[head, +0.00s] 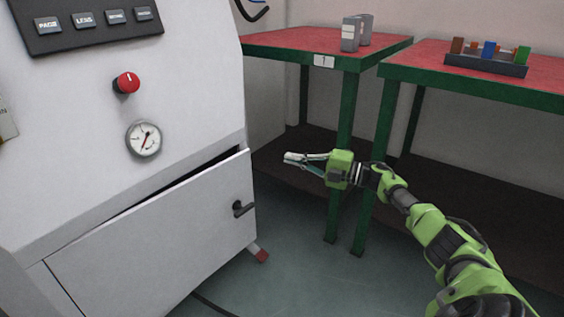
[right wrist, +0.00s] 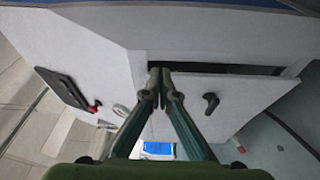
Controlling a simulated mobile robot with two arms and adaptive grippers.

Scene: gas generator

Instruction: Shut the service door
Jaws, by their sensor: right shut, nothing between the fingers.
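The service door (head: 165,243) is a light grey panel low on the generator cabinet (head: 80,120). My left gripper is not in view.
A green-framed table (head: 290,42) with a red top holds grey boxes (head: 352,35). A second table (head: 420,60) holds a tray of coloured blocks (head: 487,64). The cabinet has a red knob (head: 126,82) and a gauge (head: 143,138). Floor (head: 290,270) is clear right of the door.

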